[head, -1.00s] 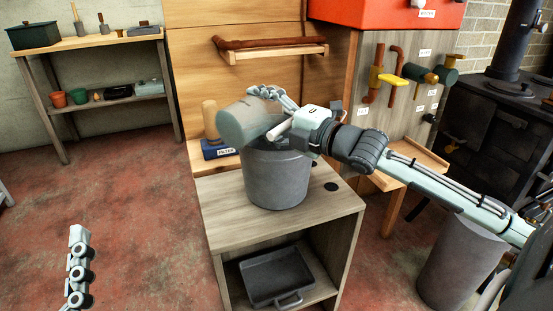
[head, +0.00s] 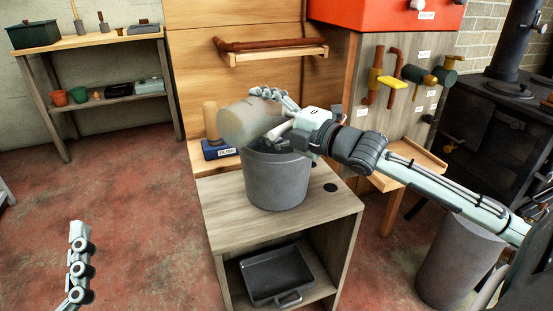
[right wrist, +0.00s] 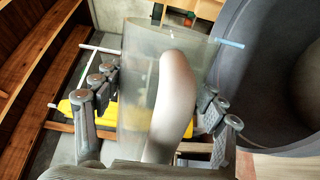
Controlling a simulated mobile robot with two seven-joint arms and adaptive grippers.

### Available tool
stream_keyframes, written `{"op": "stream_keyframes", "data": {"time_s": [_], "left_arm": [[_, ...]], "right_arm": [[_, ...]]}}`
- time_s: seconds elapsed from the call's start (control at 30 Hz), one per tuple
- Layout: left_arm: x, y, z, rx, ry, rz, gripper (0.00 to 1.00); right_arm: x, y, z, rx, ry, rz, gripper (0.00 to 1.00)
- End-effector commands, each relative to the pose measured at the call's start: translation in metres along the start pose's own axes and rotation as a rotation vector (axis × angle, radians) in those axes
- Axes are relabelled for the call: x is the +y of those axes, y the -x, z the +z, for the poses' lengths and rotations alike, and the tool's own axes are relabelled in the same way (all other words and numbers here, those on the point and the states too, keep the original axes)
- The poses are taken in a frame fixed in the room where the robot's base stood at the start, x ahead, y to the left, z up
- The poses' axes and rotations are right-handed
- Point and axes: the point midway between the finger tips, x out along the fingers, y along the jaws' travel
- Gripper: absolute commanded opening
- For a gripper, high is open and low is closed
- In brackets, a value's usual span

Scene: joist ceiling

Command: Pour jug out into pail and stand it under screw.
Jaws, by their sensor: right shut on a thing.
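A translucent jug (head: 243,124) is tipped over on its side above the grey pail (head: 275,182), its lower end over the pail's rim. My right gripper (head: 275,112) is shut on the jug's handle. In the right wrist view the see-through jug (right wrist: 138,85) and its pale handle (right wrist: 174,105) lie between the fingers, with the pail (right wrist: 235,75) at the right. I cannot tell how much liquid is in the jug. Only jointed finger parts of my left gripper (head: 79,262) show at the lower left, away from everything. I cannot make out the screw for certain.
The pail stands on a wooden cabinet (head: 320,215) with a dark tray (head: 277,275) on its lower shelf. A blue-based block (head: 218,150) is behind the jug. Taps and pipes (head: 390,75) are on the panel at right. A grey cylinder (head: 460,260) stands on the floor.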

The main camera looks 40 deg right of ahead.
Motion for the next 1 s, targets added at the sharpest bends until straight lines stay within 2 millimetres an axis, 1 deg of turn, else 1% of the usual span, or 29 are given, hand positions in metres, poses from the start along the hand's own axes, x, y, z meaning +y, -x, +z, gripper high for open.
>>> {"op": "stream_keyframes", "data": {"time_s": [0.07,0.53,0.83,1.0], "left_arm": [[0.0,-0.002,-0.005,0.0,0.0,0.0,0.96],[0.0,-0.002,-0.005,0.0,0.0,0.0,0.96],[0.001,-0.007,-0.015,0.0,0.0,0.0,0.96],[0.001,-0.007,-0.015,0.0,0.0,0.0,0.96]], "right_arm": [[0.004,0.0,0.0,0.0,-0.014,0.001,0.11],[0.002,0.0,0.001,0.001,-0.022,0.002,0.11],[0.006,0.0,0.003,0.0,-0.063,0.001,0.11],[0.004,0.0,0.003,0.0,-0.072,0.001,0.11]]}}
